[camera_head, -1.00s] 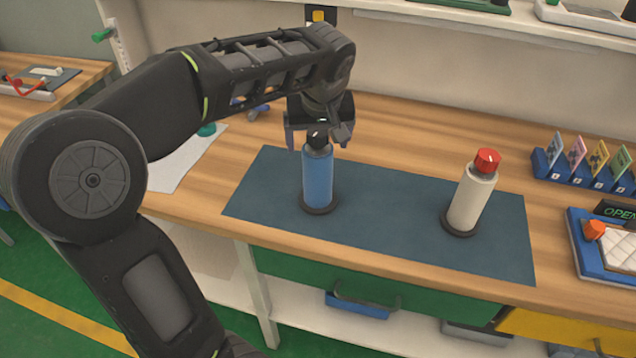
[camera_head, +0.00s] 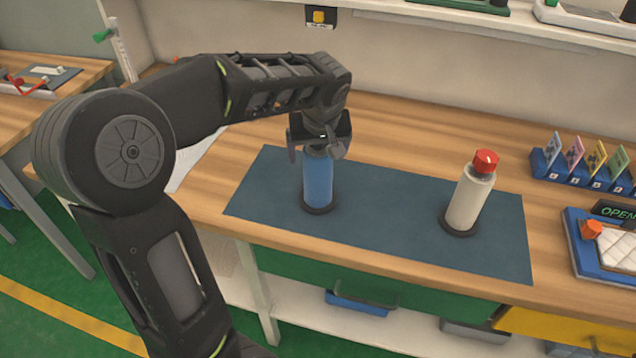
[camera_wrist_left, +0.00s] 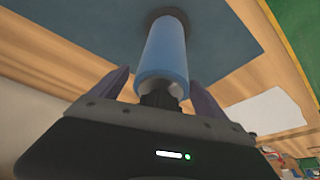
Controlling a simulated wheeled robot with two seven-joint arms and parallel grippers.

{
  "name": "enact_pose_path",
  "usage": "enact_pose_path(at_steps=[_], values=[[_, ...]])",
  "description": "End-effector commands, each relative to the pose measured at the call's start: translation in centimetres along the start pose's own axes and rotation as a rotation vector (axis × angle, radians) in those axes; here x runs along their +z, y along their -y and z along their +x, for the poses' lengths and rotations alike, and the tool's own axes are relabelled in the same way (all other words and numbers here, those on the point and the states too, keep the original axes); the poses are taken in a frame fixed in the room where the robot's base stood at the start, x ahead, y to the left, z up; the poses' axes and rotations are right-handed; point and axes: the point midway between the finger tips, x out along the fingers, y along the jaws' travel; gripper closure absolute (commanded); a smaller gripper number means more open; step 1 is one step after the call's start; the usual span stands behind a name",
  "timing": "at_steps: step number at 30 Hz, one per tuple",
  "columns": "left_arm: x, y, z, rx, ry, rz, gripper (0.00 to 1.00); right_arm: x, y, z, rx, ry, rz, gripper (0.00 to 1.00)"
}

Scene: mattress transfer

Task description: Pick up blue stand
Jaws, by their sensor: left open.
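The blue stand (camera_head: 318,181) is an upright blue cylinder on a round black base, on the left part of a dark blue mat (camera_head: 385,216). My left gripper (camera_head: 318,150) is over its top, pointing down, and hides its black cap. In the left wrist view the blue stand (camera_wrist_left: 165,55) lies between the two open fingers of my left gripper (camera_wrist_left: 160,88), with a visible gap on the right side. My right gripper is in neither view.
A white bottle-like stand with a red cap (camera_head: 470,195) is upright on the mat's right part. A blue card rack (camera_head: 575,172) and a blue tray (camera_head: 595,262) are at the right of the wooden bench (camera_head: 400,125). The mat between the two stands is clear.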

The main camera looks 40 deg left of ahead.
Motion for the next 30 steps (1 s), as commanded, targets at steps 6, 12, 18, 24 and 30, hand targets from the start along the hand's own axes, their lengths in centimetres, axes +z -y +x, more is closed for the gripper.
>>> enact_pose_path(at_steps=[6,12,18,24,30], values=[[-0.01,0.00,-0.03,0.000,0.000,0.000,0.15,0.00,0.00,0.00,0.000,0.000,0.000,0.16],[-0.01,-0.01,-0.04,0.000,0.000,0.000,0.21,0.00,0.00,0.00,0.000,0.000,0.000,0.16],[-0.01,0.00,-0.04,0.000,0.000,0.000,0.37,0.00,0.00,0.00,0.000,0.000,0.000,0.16],[-0.01,-0.01,-0.04,0.000,0.000,0.000,0.53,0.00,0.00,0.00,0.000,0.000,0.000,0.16],[-0.01,-0.01,-0.04,0.000,0.000,0.000,0.70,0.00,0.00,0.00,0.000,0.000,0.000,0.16]])
